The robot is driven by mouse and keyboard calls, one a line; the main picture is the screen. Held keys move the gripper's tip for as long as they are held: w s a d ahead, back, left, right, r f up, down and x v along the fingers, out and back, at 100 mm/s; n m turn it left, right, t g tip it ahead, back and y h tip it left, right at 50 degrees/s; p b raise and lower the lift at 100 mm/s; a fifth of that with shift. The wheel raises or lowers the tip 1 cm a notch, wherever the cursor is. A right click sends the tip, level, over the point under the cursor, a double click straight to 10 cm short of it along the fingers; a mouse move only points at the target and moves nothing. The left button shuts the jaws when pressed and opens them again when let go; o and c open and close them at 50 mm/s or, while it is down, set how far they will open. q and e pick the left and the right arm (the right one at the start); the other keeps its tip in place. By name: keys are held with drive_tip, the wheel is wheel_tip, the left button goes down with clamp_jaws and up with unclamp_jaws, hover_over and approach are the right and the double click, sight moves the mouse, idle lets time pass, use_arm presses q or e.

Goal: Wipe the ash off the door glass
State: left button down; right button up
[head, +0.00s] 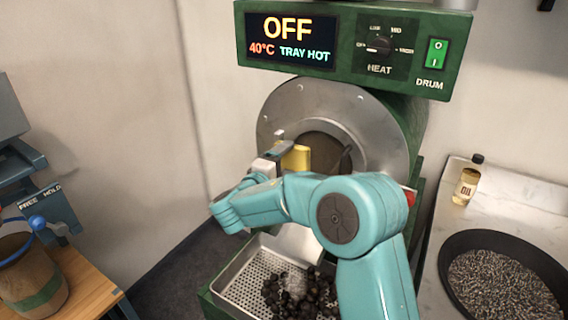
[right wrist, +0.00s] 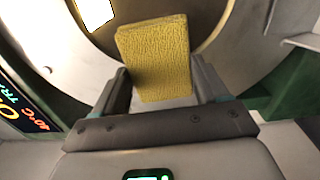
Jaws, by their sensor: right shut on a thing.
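A round metal roaster door (head: 375,118) fills the middle of the head view, with a dark brownish glass (head: 322,146) at its centre. My right gripper (head: 282,155) is in front of the glass, shut on a yellow sponge (head: 297,158). The right wrist view shows the sponge (right wrist: 155,55) upright between the two fingers of that gripper (right wrist: 165,90), facing the door (right wrist: 235,55). I cannot tell whether the sponge touches the glass. The gripper and sponge hide part of the glass, and any ash on it is not clear. My left gripper is not in view.
The panel (head: 345,45) above reads OFF, 40°C, TRAY HOT. An oil bottle (head: 467,180) and black pan (head: 450,245) stand right. A sack (head: 35,280) stands on a wooden table at left.

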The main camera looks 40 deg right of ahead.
sight(301, 163)
drive_tip(key=shift+d, duration=0.2)
drive_tip(key=b, duration=0.1)
drive_tip(key=s, duration=0.1)
drive_tip(key=s+b, duration=0.1)
drive_tip(key=shift+d+f+b, duration=0.25)
drive_tip(key=shift+b, duration=0.05)
drive_tip(key=shift+s+d+r+b, duration=0.2)
drive_tip(key=shift+s+b, duration=0.25)
drive_tip(key=shift+s, duration=0.2)
drive_tip(key=shift+s+d+f+b, duration=0.1)
drive_tip(key=shift+s+f+b, duration=0.05)
drive_tip(key=shift+s+b, duration=0.3)
drive_tip(key=shift+s+d+b, duration=0.25)
drive_tip(key=shift+s+b, duration=0.25)
drive_tip(key=shift+s, duration=0.1)
drive_tip(key=shift+s+d+b, duration=0.2)
drive_tip(key=shift+s+b, duration=0.3)
drive_tip(key=shift+s, duration=0.1)
drive_tip(key=shift+b, duration=0.45)
drive_tip(key=shift+w+a+r, duration=0.1)
drive_tip(key=shift+w+r, duration=0.1)
drive_tip(key=shift+w+a, duration=0.2)
drive_tip(key=shift+w, duration=0.5)
drive_tip(key=shift+w+a, duration=0.2)
drive_tip(key=shift+w, duration=0.5)
drive_tip(key=shift+w+a+r, duration=0.1)
drive_tip(key=shift+w+a, duration=0.15)
drive_tip(key=shift+w, duration=0.6)
drive_tip(key=shift+w+a, duration=0.2)
drive_tip(key=shift+w, duration=0.65)
